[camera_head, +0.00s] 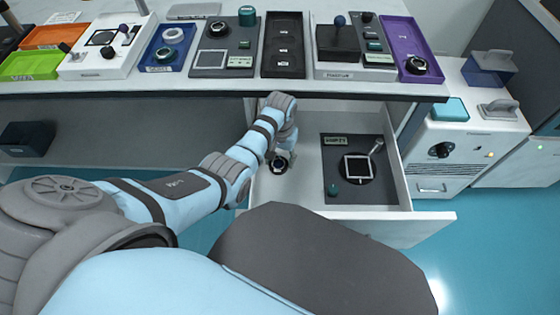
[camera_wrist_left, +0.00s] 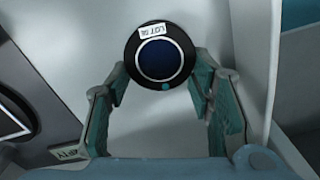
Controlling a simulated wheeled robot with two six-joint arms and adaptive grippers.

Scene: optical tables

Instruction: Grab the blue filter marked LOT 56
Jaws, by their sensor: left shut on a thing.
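The round filter (camera_wrist_left: 158,59) has a black rim, a dark blue face and a white tag. The tag reads LOT, with digits too small to read surely. In the head view the filter (camera_head: 278,166) is at the left side of the open white drawer (camera_head: 306,178), partly hidden by my gripper. My left gripper (camera_head: 281,157) reaches down into the drawer. In the left wrist view its two fingers (camera_wrist_left: 160,76) are shut on the filter's rim from both sides. Whether the filter touches the drawer floor I cannot tell. My right gripper is not in view.
The drawer also holds a dark plate (camera_head: 332,148) with a square white-framed item (camera_head: 359,168) and a tag reading EMPTY (camera_head: 336,141). The table edge (camera_head: 200,94) runs above the drawer. Trays and optical parts line the tabletop, including a purple tray (camera_head: 404,42).

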